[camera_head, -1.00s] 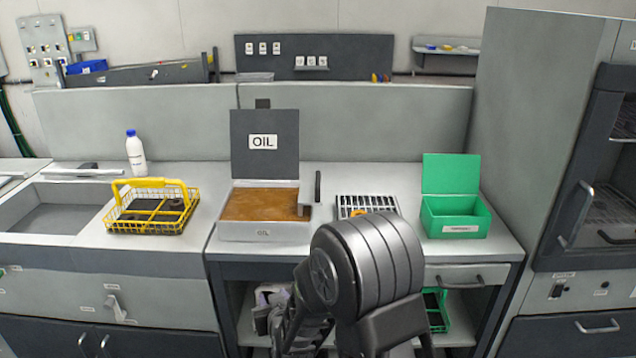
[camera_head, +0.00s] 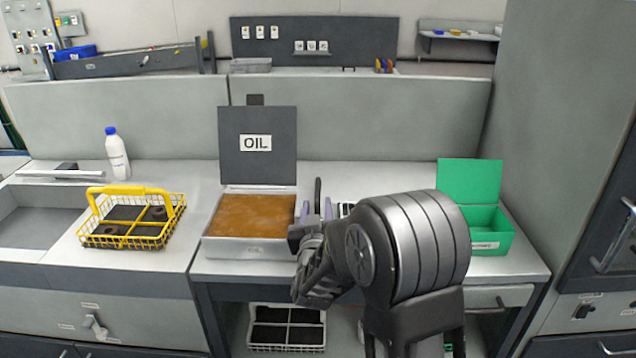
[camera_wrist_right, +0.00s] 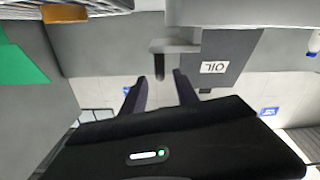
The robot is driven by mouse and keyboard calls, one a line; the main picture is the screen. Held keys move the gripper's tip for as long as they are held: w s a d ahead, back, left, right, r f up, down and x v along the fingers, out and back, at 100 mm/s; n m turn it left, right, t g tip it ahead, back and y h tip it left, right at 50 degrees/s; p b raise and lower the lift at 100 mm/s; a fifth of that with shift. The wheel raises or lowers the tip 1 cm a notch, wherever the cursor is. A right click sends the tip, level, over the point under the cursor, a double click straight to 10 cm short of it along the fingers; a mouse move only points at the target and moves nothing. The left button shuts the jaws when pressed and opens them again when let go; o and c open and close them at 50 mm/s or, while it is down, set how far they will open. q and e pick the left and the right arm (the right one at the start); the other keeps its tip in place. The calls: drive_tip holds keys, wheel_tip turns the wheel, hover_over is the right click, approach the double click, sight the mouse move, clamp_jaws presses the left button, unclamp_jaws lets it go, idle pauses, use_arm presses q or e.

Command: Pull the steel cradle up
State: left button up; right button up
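The steel cradle shows mainly as its dark upright handle (camera_head: 318,188) at the right edge of the oil tank (camera_head: 248,246); the rest of it is hidden by the oil or my arm. In the right wrist view the handle (camera_wrist_right: 157,74) hangs from a grey bracket (camera_wrist_right: 168,48). My right gripper (camera_head: 316,208) is open, its two fingers apart, with the handle between or just beyond the tips. It also shows in the right wrist view (camera_wrist_right: 160,78). I cannot tell whether a finger touches the handle. My left gripper is not in view.
The tank's raised lid (camera_head: 257,150) is marked OIL. A yellow wire basket (camera_head: 133,225) with dark parts and a white bottle (camera_head: 117,160) stand left. An open green box (camera_head: 485,232) stands right. My right arm covers the counter between tank and box.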

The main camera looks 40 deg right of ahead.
sight(317, 187)
idle(0.4)
drive_tip(key=x, duration=0.7)
drive_tip(key=shift+w+d+p, duration=0.25)
drive_tip(key=shift+w+p, duration=0.05)
drive_tip(key=shift+p, duration=0.05)
drive_tip(key=shift+c, duration=0.6)
clamp_jaws()
drive_tip(key=shift+r, duration=0.1)
idle(0.4)
